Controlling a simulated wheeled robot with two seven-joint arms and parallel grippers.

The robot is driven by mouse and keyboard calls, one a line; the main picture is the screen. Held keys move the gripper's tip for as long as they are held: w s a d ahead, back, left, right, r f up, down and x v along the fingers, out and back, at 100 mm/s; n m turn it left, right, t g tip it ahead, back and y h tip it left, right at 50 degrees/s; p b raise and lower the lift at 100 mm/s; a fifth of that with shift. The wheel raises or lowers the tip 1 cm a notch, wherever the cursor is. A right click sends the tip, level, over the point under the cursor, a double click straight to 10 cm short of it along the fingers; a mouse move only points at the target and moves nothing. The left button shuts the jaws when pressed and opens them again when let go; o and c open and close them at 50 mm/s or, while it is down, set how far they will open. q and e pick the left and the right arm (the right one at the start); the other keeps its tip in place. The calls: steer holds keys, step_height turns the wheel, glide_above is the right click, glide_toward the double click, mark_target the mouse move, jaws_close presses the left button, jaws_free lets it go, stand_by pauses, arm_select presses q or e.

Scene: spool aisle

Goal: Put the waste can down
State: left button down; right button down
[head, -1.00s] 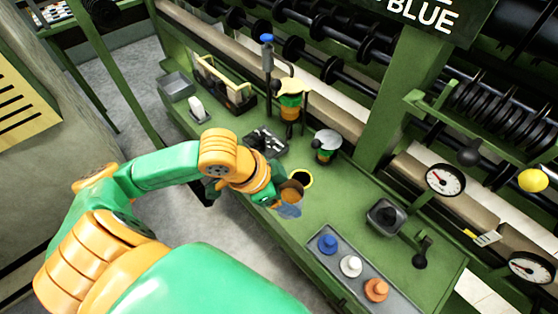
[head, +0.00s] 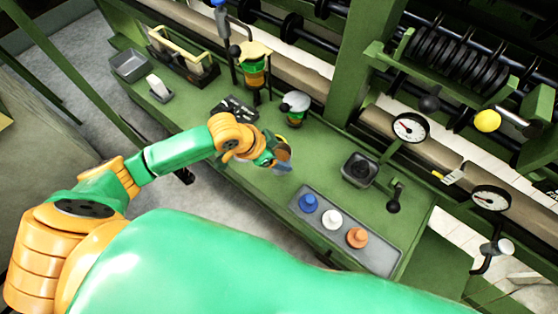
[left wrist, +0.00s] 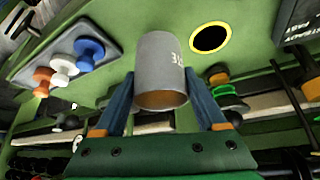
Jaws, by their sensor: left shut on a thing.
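The waste can (left wrist: 160,62) is a grey cylinder with partly visible pale lettering and a brown inside. It is between the two blue fingers of my left gripper (left wrist: 161,85), which is shut on it. In the head view my left gripper (head: 264,152) is over the green bench (head: 240,185), and the can's brown mouth (head: 282,151) shows at its tip. I cannot tell whether the can's base touches the bench. A yellow-ringed black hole (left wrist: 210,38) lies beside the can in the left wrist view. My right gripper is out of view.
A grey tray (head: 382,262) with blue, white and orange knobs lies right of the can. A dark square holder (head: 360,170) and a lever (head: 394,197) stand beyond. A lidded pot (head: 295,108) stands behind the gripper. Bare bench lies between can and tray.

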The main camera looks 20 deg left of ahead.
arm_select(q)
steer(key=f, duration=0.2)
steer(key=w+f, duration=0.1)
steer(key=shift+f, duration=0.4)
steer(key=shift+a+f, duration=0.1)
steer(key=shift+f, duration=0.15)
steer(key=shift+f, duration=0.1)
jaws_free()
steer(key=p+v, duration=0.1)
steer(key=v, duration=1.1)
steer(key=shift+p, duration=0.3)
